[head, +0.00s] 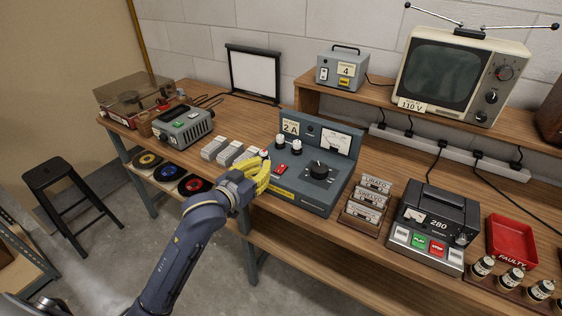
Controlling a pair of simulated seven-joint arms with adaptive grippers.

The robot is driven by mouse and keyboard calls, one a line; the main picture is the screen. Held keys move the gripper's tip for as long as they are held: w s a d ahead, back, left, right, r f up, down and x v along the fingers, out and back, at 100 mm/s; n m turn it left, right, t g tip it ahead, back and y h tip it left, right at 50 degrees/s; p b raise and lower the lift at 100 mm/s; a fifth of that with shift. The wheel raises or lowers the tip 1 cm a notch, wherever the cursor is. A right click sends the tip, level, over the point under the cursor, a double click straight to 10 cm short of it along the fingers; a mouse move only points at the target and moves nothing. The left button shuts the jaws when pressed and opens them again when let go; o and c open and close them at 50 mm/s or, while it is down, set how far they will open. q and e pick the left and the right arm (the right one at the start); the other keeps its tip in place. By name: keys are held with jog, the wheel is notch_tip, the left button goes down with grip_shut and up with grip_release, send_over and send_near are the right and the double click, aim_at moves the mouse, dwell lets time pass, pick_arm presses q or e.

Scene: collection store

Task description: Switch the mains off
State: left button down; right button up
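A blue-grey bench supply unit (300,187) stands at the middle of the bench. It has a sloped front, a "2 A" card, a meter (336,141), a black dial (319,170) and two white-topped fuse holders. A small red switch (281,169) sits on its left part; I cannot read its position. My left gripper (262,173), with yellow fingers, is at the unit's left edge, just left of the red switch. I cannot tell whether it touches the unit or how far its fingers are apart. My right gripper is out of view.
A grey box marked "4" (341,70) and a television marked 110 V (453,80) stand on the raised shelf. Small grey boxes (229,153) lie left of the unit.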

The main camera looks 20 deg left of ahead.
pick_arm(q)
jog(key=shift+w, duration=0.1)
send_over(282, 168)
jog(key=shift+s+a+f, duration=0.15)
jog(key=shift+s+f, duration=0.1)
jog(key=shift+f, duration=1.1)
jog(key=shift+w+f, duration=0.15)
jog(key=shift+f, duration=1.15)
